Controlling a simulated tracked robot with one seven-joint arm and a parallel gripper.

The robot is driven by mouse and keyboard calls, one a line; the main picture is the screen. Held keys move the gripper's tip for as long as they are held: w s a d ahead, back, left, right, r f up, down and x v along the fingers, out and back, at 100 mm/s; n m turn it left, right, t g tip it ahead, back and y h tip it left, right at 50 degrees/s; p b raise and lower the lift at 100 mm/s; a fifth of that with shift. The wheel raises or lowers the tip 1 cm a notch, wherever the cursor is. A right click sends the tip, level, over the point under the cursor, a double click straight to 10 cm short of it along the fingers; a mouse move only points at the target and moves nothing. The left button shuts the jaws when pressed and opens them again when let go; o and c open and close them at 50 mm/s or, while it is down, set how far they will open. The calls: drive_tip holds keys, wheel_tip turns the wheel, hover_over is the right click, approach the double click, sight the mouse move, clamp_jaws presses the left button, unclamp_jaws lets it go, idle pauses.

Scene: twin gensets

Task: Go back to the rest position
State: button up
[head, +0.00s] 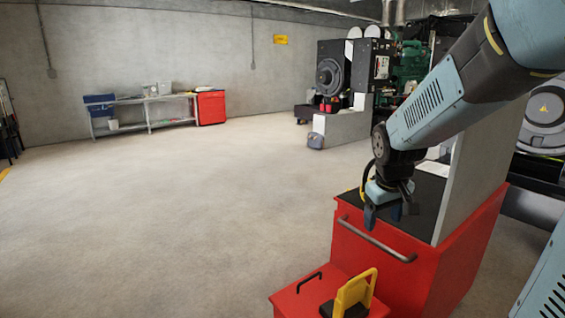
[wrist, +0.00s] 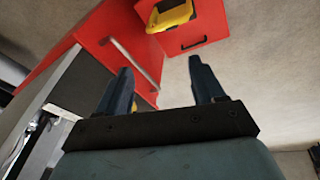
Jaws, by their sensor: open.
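My gripper (head: 384,214) hangs from my arm near the left end of the red cabinet (head: 385,270), close above or in front of its black top (head: 425,190). In the wrist view my gripper (wrist: 165,85) has its two dark fingers spread apart, with nothing between them. The cabinet's bar handle (head: 375,239) is below the fingers in the head view. I cannot tell how far the fingers are from the cabinet.
A smaller red box (head: 290,297) with a black handle and a yellow device (head: 356,290) stands low in front. A grey panel (head: 470,165) rises behind the cabinet top. A genset (head: 345,70) and a bench (head: 150,112) are farther back. The floor at left is clear.

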drive_tip(key=s+r+m+t, duration=0.1)
drive_tip(key=s+r, duration=0.4)
drive_tip(key=s, duration=0.3)
drive_tip(key=s+r+m+t+y, duration=0.1)
drive_tip(key=s+r, duration=0.3)
drive_tip(key=s, duration=0.4)
drive_tip(key=shift+a+r+m+t, duration=0.2)
drive_tip(key=shift+r+m+t, duration=0.15)
drive_tip(key=shift+m, duration=0.25)
